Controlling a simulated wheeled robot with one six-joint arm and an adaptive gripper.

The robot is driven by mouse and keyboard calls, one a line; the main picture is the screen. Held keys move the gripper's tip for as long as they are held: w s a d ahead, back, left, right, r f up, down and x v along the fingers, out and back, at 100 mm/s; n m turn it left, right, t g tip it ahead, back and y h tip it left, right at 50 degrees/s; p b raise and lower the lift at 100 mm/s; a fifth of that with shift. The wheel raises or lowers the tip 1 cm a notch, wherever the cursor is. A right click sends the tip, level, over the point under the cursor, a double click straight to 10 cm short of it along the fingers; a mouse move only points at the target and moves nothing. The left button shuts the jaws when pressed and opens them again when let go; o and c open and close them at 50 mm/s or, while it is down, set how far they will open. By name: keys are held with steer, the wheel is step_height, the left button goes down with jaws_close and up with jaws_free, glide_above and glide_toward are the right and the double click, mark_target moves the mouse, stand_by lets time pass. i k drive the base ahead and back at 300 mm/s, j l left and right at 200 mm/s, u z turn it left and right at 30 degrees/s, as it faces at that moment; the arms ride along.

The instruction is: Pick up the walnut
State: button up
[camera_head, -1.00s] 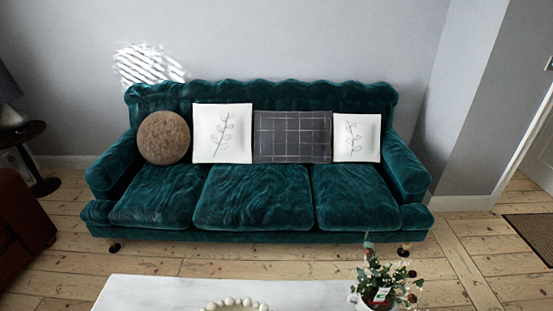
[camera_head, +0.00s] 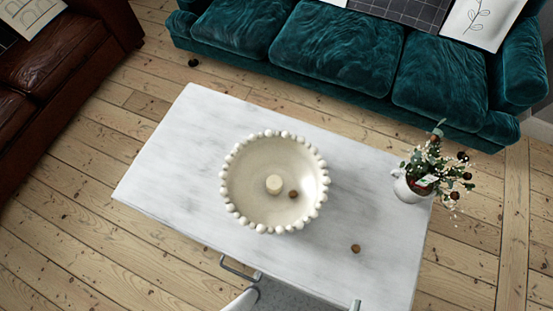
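A small round brown object, which looks like a walnut (camera_head: 355,248), lies on the white tabletop to the lower right of the bowl. A second small brown round object (camera_head: 293,194) lies inside the cream bowl (camera_head: 231,165), just right of a pale cylindrical candle-like piece (camera_head: 274,184). Both are too small to tell for certain which is a walnut. I cannot make out my gripper in this view, and nothing is seen touching either brown object.
The white marbled table (camera_head: 180,150) fills the middle. A potted plant (camera_head: 413,188) stands at its right end. A teal sofa (camera_head: 340,50) is behind and a brown leather sofa (camera_head: 55,70) at upper left. Grey metal parts (camera_head: 240,270) show along the near edge, unclear what.

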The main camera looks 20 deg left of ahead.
mark_target(356, 248)
steer(key=k+l, duration=0.15)
steer(key=k, duration=1.15)
